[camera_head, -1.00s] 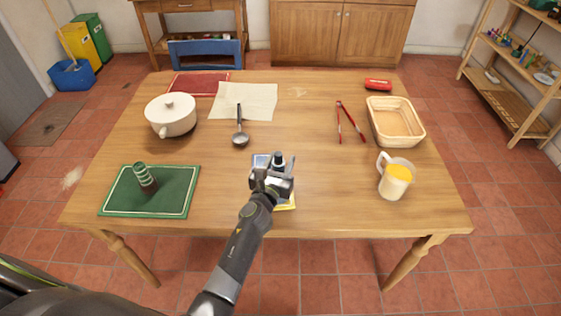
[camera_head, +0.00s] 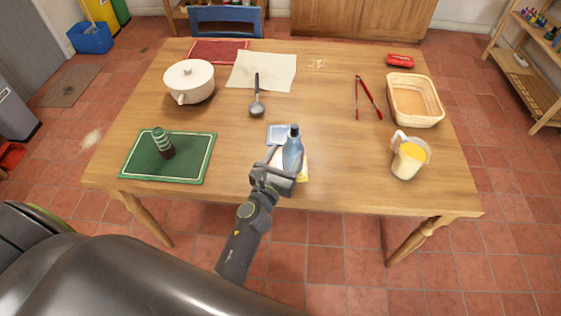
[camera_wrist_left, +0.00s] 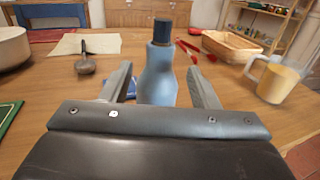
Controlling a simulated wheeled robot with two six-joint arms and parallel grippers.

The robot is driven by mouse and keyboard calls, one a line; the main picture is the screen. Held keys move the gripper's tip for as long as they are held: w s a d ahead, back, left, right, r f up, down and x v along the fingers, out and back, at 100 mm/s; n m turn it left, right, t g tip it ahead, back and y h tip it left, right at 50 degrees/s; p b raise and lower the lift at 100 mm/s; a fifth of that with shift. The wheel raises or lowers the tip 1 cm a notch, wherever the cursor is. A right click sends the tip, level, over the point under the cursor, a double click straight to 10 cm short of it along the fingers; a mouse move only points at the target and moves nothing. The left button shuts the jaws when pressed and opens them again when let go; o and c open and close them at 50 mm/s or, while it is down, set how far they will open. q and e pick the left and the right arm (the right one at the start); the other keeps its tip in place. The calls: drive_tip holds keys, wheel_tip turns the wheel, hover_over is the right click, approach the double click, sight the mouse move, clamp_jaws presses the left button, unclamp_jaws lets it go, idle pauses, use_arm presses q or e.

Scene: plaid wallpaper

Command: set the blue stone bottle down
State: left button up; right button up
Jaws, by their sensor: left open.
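The blue stone bottle (camera_head: 292,152) stands upright near the table's front edge, by a small blue and yellow item (camera_head: 303,168) that it partly covers. It has a dark cap. In the left wrist view the bottle (camera_wrist_left: 158,78) is between the two fingers, with gaps on both sides. My left gripper (camera_head: 282,163) is open around the bottle, low and close to it. In the left wrist view the left gripper's fingers (camera_wrist_left: 161,88) are spread. The bottle's base is hidden by the gripper. My right gripper is not in view.
A green mat (camera_head: 195,167) with a green-banded dark bottle (camera_head: 163,144) lies left. A juice jug (camera_head: 409,158) stands right. A ladle (camera_head: 257,104), white pot (camera_head: 189,80), red tongs (camera_head: 368,97) and basket (camera_head: 414,101) lie farther back. The table middle is mostly clear.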

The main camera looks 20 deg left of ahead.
use_arm(q)
drive_tip(key=s, duration=0.3)
idle(0.5)
